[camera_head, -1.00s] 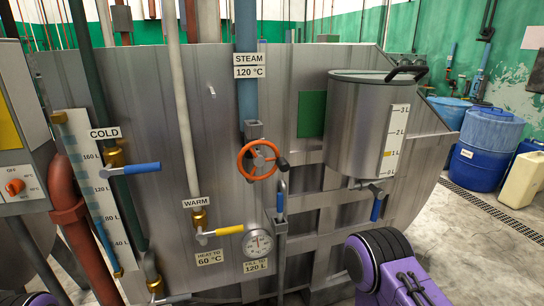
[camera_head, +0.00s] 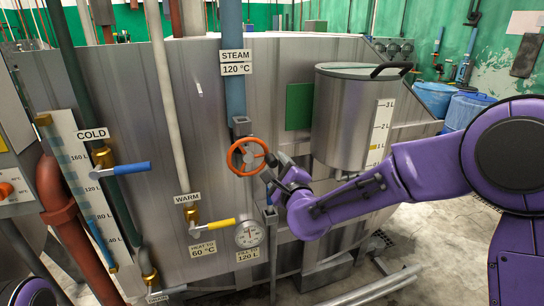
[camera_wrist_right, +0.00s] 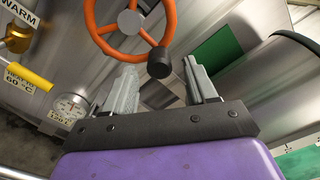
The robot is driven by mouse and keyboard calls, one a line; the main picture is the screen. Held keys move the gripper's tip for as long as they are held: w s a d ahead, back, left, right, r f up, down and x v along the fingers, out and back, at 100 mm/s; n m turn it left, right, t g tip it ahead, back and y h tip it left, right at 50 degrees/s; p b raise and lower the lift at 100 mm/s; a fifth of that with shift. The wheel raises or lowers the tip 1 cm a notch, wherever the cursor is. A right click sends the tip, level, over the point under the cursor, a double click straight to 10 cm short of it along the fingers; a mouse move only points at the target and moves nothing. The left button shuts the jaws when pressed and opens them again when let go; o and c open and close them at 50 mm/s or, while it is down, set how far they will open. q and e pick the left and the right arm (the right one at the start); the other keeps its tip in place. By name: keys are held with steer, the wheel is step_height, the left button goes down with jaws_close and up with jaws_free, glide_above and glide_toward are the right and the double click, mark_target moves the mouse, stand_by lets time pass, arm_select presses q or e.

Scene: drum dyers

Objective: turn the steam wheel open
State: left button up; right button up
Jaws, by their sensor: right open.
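The steam wheel (camera_head: 247,157) is an orange handwheel on the blue steam pipe (camera_head: 234,95), below the STEAM 120 °C label (camera_head: 236,63). A dark knob (camera_head: 284,159) sticks out from its right side. My right gripper (camera_head: 273,180) is just below and right of the wheel. In the right wrist view, the orange rim (camera_wrist_right: 92,27) is ahead of the fingers, and the dark knob (camera_wrist_right: 159,63) appears between the tips of my open right gripper (camera_wrist_right: 160,70). I cannot tell whether a finger touches the knob. My left gripper is out of view.
A steel measuring tank (camera_head: 345,115) stands right of the wheel. A round gauge (camera_head: 249,234), a yellow-handled warm valve (camera_head: 221,224) and a blue-handled cold valve (camera_head: 132,168) are nearby. Blue drums (camera_head: 462,108) stand at the right.

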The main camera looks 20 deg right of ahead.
mark_target(275, 165)
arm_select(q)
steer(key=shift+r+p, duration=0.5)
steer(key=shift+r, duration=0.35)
arm_select(e)
steer(key=w, duration=0.4)
steer(key=shift+w, duration=0.1)
jaws_close()
